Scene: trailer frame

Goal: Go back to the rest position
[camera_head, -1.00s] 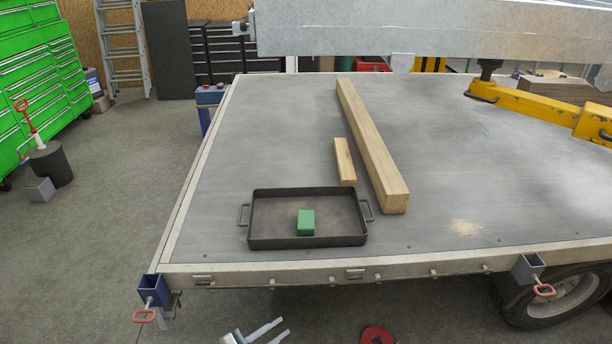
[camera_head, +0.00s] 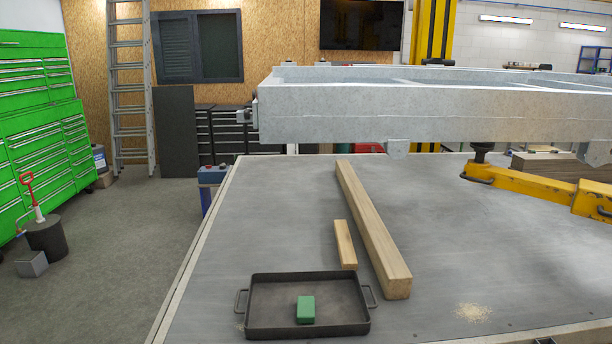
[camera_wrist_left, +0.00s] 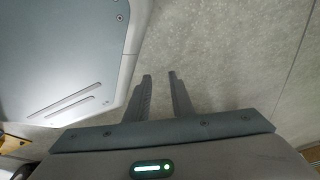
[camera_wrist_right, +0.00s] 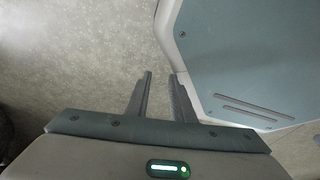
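My left gripper (camera_wrist_left: 160,78) shows in the left wrist view, above the floor beside my base. Its two fingers stand a little apart with nothing between them. My right gripper (camera_wrist_right: 160,78) shows in the right wrist view, also above the floor beside my base. Its fingers are likewise a little apart and empty. Neither gripper is in the head view.
A grey metal frame (camera_head: 430,118) spans the back above the bed. A yellow arm (camera_head: 540,187) is at the right. Open floor (camera_head: 110,260) lies to the left.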

